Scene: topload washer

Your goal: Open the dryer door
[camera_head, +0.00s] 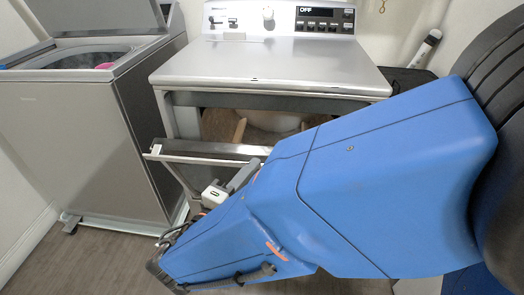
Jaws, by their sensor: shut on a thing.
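The dryer (270,62) is the light grey machine in the middle, with its control panel at the back. Its door (205,152) is tilted outward, top edge away from the body, with a gap above it. Through the gap the opening and part of the pale drum (270,122) show. My gripper (248,170) is at the door's top edge, towards its right part, and is shut on it. The fingertips are small and partly hidden by my blue arm, which also covers the door's right and lower parts.
A topload washer (85,130) with its lid raised stands on the left, close to the dryer. A dark item with a white and black device (425,48) is at the dryer's right. Wooden floor (100,265) is clear at the front left.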

